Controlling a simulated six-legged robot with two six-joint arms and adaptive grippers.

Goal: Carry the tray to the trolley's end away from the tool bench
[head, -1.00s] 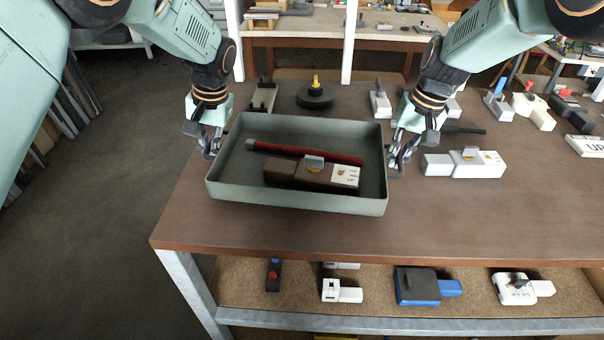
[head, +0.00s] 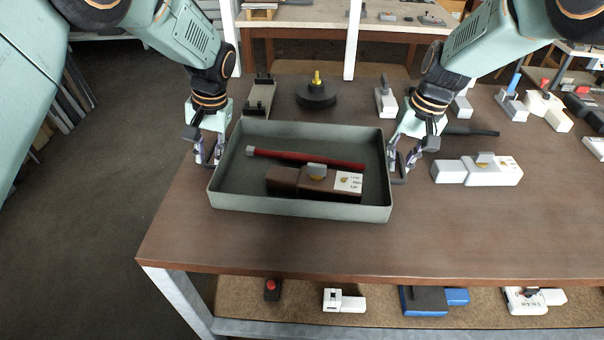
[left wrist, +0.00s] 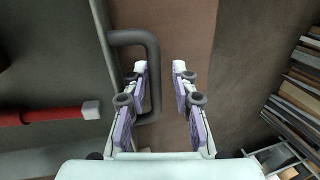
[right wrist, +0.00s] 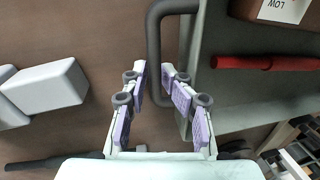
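The grey-green tray (head: 300,208) is at the near left of a brown-topped table, level as far as I can see. It holds a red rod (head: 305,158) and a dark brown block (head: 315,184) with a white label. My left gripper (head: 208,152) is at its left side, fingers apart, with the bar of the tray's left handle (left wrist: 155,75) between or just below them. My right gripper (head: 403,160) is at the right side, fingers apart, with the right handle's bar (right wrist: 153,50) between or below them. I cannot tell whether the tray touches the tabletop.
The table (head: 330,248) is bare in front of the tray. A white block (head: 478,170) lies to the right, a black disc (head: 315,94) and a grey-green stand (head: 260,97) behind. A lower shelf (head: 390,305) holds several devices. Dark floor (head: 110,160) lies left.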

